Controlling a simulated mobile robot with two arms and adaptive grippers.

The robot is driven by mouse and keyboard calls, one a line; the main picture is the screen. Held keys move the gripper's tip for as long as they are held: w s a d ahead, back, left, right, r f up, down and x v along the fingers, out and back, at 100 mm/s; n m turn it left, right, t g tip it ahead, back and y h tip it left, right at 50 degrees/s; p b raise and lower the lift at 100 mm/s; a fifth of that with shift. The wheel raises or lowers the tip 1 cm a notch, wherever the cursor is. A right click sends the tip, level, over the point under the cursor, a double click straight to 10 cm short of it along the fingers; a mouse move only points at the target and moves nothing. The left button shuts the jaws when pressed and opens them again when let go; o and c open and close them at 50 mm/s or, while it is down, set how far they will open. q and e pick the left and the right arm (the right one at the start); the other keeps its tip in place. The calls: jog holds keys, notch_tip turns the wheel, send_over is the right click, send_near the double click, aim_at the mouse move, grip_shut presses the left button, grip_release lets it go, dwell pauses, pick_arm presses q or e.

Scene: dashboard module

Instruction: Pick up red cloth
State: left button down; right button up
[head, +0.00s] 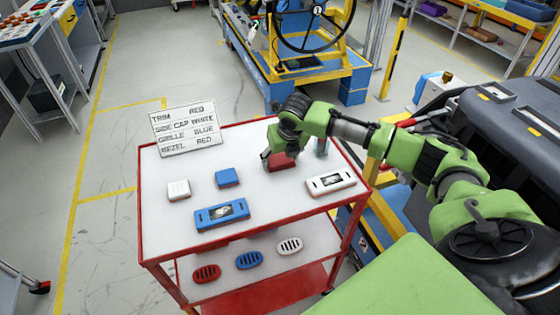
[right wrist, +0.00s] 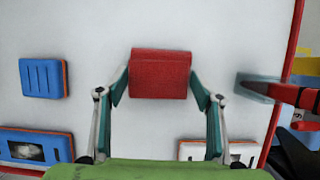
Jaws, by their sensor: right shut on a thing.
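My right gripper (head: 277,155) is over the far right part of the white cart top. It is shut on a red block-like piece (head: 282,162), which looks like a rigid part with a ridge along its top edge, not clearly a cloth. In the right wrist view the red piece (right wrist: 160,74) sits between the two fingertips, which touch its left and right sides. I cannot tell whether it rests on the top or is just lifted. No other thing that looks like a red cloth shows. My left gripper is not in view.
The red-framed cart (head: 140,215) also holds a blue block (head: 227,177), a white block (head: 178,190), a blue panel (head: 221,213), a white panel (head: 331,183) and a sign (head: 184,129). Oval grilles (head: 249,260) lie on its lower shelf. A dark dashboard (head: 500,115) stands at right.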

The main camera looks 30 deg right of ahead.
aim_at(279, 155)
jog(key=shift+r, duration=0.4)
notch_tip(279, 155, up, 2)
jog(key=shift+r+b, duration=0.2)
jog(key=shift+b, duration=0.55)
jog(key=s+a+r+b, duration=0.2)
jog(key=s+a+r, duration=0.4)
jog(key=s+r, duration=0.3)
jog(key=s, duration=0.3)
jog(key=shift+s+a+r, duration=0.15)
jog(key=shift+a+r, duration=0.25)
jog(key=o, duration=0.3)
jog(key=shift+c, duration=1.3)
jog(key=shift+a, duration=0.1)
